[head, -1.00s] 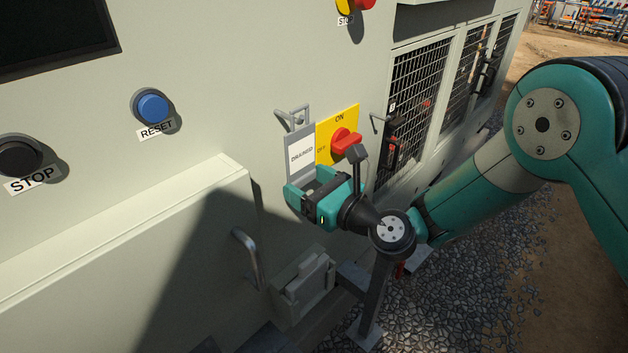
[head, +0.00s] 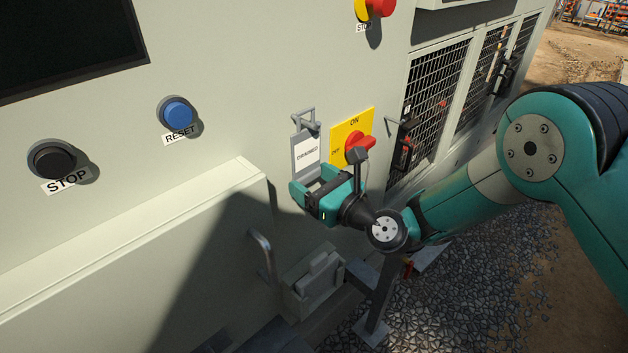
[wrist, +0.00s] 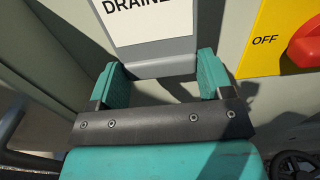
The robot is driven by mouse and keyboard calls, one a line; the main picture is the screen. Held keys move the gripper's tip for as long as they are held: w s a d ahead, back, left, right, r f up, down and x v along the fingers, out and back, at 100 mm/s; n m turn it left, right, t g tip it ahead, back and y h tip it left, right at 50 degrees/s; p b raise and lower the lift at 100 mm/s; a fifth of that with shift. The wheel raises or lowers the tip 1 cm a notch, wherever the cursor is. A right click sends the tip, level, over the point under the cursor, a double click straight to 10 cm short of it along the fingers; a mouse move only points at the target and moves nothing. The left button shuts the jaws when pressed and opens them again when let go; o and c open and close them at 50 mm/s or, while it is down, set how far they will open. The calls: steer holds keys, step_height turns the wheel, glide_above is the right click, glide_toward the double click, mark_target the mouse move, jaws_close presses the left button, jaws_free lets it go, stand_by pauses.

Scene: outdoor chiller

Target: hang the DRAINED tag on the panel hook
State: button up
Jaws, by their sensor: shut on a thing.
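The DRAINED tag (head: 306,153) is a white label on a grey plate, roughly upright in front of the panel. Its lower part also shows in the wrist view (wrist: 150,22). My gripper (head: 312,187) is shut on the tag's grey lower end, with a teal finger at each side of it in the wrist view (wrist: 165,85). The panel hook (head: 306,117) is a grey metal piece just above the tag, left of the yellow switch plate. The tag's top overlaps the hook in the head view. I cannot tell whether the hook passes through the tag.
The red rotary switch (head: 358,148) on its yellow plate is close to the right of the tag. A second small hook (head: 392,118) is farther right, by the mesh doors. A ledge with a handle (head: 262,255) sticks out at lower left.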

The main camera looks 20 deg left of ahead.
steer(key=shift+f+b, duration=0.3)
steer(key=shift+f, duration=0.2)
steer(key=o, duration=1.7)
steer(key=shift+o, duration=0.2)
steer(key=shift+f, duration=0.1)
steer(key=s+d+f+b, duration=0.2)
steer(key=d+b, duration=0.4)
steer(key=b, duration=0.1)
steer(key=shift+s+d, duration=0.25)
steer(key=shift+s, duration=0.1)
